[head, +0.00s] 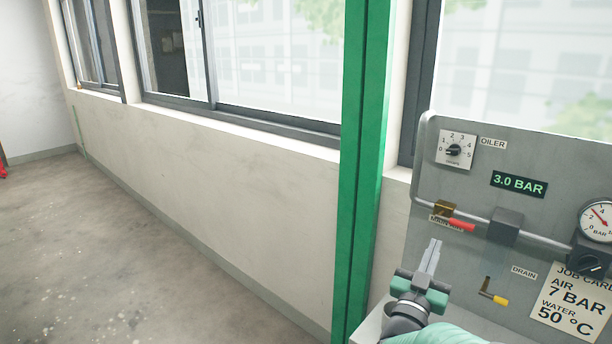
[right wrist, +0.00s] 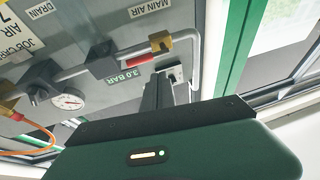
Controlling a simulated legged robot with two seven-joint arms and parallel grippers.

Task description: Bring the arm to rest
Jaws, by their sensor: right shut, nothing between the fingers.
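My right gripper (head: 432,252) is in the lower right of the head view, in front of the grey panel (head: 420,205). Its two fingers are together and hold nothing, pointing up. They look apart from the panel fittings, to the left of the drain valve. In the right wrist view the shut fingers (right wrist: 160,92) point toward the panel, which appears upside down. My left gripper is not in view.
The panel carries an oiler dial (head: 454,150), a red-handled main air valve (head: 461,225), a yellow-tipped drain valve (head: 493,292), a pressure gauge (head: 597,220) and a job card (head: 572,304). A green post (head: 362,150) stands left of it.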

